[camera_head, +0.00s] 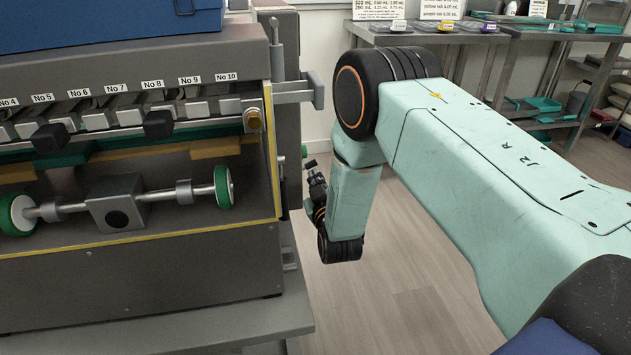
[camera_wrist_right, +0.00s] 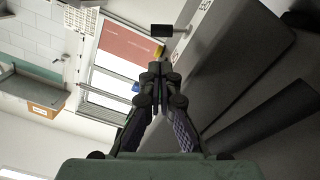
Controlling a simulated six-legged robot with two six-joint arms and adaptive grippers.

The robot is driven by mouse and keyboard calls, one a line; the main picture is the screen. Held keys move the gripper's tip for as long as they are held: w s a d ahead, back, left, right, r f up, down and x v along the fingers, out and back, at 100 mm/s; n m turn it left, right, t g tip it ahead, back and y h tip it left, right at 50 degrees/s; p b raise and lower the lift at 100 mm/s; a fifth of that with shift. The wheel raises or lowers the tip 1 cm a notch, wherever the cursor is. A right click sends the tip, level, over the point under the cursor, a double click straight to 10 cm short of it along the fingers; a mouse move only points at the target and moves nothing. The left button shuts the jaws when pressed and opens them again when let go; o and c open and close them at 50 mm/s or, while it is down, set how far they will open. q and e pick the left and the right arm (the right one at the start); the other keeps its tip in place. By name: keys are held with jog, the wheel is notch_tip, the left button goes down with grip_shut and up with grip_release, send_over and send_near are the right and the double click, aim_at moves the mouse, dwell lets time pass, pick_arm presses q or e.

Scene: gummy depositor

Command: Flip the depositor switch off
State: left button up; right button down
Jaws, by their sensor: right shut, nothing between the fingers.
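The depositor (camera_head: 150,275) is the large grey machine at the left of the head view, with numbered nozzles along its front. Its switch cannot be made out clearly in either view. My right gripper (camera_head: 312,180) is beside the machine's right side, partly hidden by my own arm. In the right wrist view my right gripper (camera_wrist_right: 158,78) is shut and empty, its fingertips together beside a grey machine surface (camera_wrist_right: 245,50). A black block (camera_wrist_right: 162,30) on a short stem shows beyond the fingertips. My left gripper is not in view.
A bar bracket (camera_head: 300,92) and a green-ended knob (camera_head: 304,151) stick out from the machine's right side. A metal table (camera_head: 425,36) with labels and small trays stands behind. Open floor (camera_head: 400,310) lies right of the machine, below my arm.

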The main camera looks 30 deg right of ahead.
aim_at(311, 164)
pick_arm(q)
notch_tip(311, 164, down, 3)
jog(key=shift+b, duration=1.25)
pick_arm(e)
jog(key=x, duration=0.7)
jog(key=shift+w+f, duration=0.1)
jog(key=shift+w, duration=0.05)
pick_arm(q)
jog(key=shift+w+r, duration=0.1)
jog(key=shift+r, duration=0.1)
pick_arm(e)
jog(key=shift+d, duration=0.1)
jog(key=shift+p, duration=0.35)
jog(key=shift+f, duration=0.1)
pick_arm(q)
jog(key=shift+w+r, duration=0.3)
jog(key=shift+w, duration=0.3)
pick_arm(e)
jog(key=shift+m, duration=0.3)
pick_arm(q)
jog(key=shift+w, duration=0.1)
pick_arm(e)
jog(key=shift+d, duration=0.1)
